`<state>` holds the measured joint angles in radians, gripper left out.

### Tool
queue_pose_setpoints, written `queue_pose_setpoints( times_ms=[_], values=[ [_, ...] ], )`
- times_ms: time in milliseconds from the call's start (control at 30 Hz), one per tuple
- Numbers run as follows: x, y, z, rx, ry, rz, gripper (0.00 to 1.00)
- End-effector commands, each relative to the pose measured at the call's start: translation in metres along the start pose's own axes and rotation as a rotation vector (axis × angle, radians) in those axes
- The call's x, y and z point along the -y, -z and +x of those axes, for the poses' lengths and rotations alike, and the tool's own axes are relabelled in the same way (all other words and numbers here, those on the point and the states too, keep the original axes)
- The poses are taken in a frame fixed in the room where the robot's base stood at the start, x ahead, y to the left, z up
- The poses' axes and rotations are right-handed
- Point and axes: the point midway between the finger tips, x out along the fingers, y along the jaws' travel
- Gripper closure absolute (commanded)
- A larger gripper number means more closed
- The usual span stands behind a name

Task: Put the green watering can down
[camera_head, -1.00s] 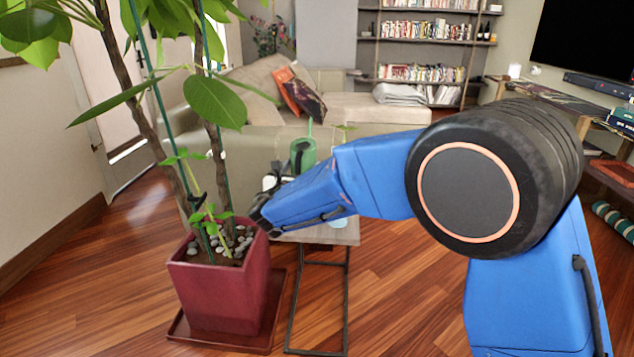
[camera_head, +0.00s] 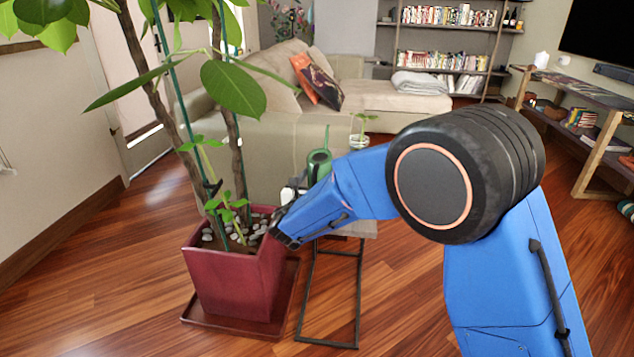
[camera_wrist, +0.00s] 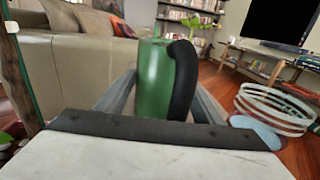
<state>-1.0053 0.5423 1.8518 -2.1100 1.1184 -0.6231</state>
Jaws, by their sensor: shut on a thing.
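The green watering can (camera_head: 319,164) is behind my blue arm in the head view, near a small side table (camera_head: 358,228). In the wrist view the can (camera_wrist: 154,78) stands roughly upright, with its black handle (camera_wrist: 184,80) on the right. My gripper (camera_wrist: 160,98) is shut on the can, with a grey finger on each side. The can's base is hidden, so I cannot tell whether it touches the tabletop. My arm hides part of the tabletop.
A large plant in a dark red pot (camera_head: 230,285) stands left of the table. A beige sofa (camera_head: 265,135) is behind. A small potted plant (camera_head: 360,139) stands beyond the can. A ringed clear bowl (camera_wrist: 275,108) is at the right in the wrist view. Floor at right is open.

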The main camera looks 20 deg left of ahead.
Motion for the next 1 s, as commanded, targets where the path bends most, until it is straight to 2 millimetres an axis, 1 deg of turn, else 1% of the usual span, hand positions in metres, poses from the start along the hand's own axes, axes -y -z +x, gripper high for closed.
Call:
queue_pose_setpoints(
  times_ms=[33,133,500,533,567,600,933,1000],
  values=[
    [0.000,0.005,0.000,0.001,0.000,0.000,0.65],
    [0.000,0.011,0.000,0.002,0.000,0.001,0.65],
    [0.000,0.015,0.000,0.002,0.000,0.001,0.65],
    [0.000,0.015,0.000,0.000,0.000,0.000,0.31],
    [0.000,0.015,0.000,0.000,0.000,0.000,0.24],
    [0.000,0.015,0.000,0.000,0.000,0.000,0.20],
    [0.000,0.013,0.000,0.001,0.000,0.001,0.20],
    [0.000,0.012,-0.004,0.000,-0.001,0.000,0.20]
  ],
)
